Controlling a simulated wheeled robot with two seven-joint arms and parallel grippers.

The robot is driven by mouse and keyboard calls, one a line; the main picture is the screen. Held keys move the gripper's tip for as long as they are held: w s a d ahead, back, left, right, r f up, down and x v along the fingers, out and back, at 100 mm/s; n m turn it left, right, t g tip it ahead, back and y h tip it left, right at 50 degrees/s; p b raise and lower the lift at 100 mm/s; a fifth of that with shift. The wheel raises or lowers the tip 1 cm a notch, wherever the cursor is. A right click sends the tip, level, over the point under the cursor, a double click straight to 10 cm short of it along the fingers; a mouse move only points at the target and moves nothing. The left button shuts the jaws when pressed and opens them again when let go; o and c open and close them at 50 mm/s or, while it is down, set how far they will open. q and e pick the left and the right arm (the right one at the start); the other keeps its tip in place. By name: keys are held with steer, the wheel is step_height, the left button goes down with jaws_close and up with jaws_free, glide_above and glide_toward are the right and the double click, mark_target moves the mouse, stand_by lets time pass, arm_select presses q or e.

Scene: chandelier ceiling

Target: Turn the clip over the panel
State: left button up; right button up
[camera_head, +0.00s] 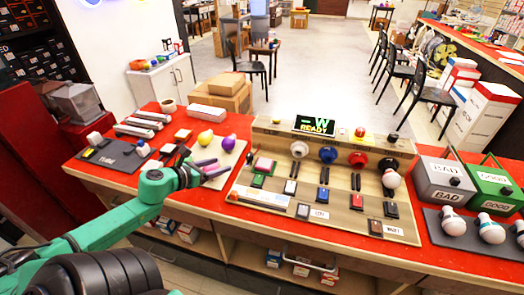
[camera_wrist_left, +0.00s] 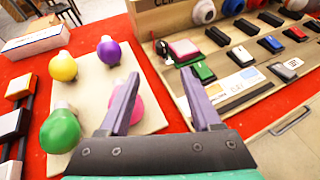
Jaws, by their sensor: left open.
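The wooden test panel (camera_head: 330,178) stands on the red bench, with a row of round sockets along its back and several switches in front. It also shows in the left wrist view (camera_wrist_left: 195,22). At its left end, a small dark clip-like part (camera_wrist_left: 163,50) sits beside a pink block (camera_wrist_left: 184,48) on a green base (camera_wrist_left: 204,72); I cannot tell for sure that it is the clip. The same part shows small in the head view (camera_head: 249,155). My left gripper (camera_head: 217,168) is open and empty, its purple-grey fingers (camera_wrist_left: 160,85) just left of the panel.
A pale mat (camera_wrist_left: 90,82) left of the panel holds a yellow bulb (camera_wrist_left: 63,66), a purple bulb (camera_wrist_left: 109,50), a green bulb (camera_wrist_left: 60,131) and a pink bulb partly behind my finger. Grey BAD (camera_head: 441,182) and green GOOD (camera_head: 494,190) boxes stand right.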

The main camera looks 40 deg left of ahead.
mark_target(249, 159)
arm_select(q)
steer(key=b+x, duration=0.1)
steer(key=x, duration=0.5)
steer(key=b+x, duration=0.2)
steer(key=x, duration=0.4)
steer(key=shift+w+d+r, duration=0.1)
steer(key=shift+w+r, duration=0.1)
steer(key=shift+x, duration=1.25)
steer(key=shift+s, duration=0.1)
jaws_close()
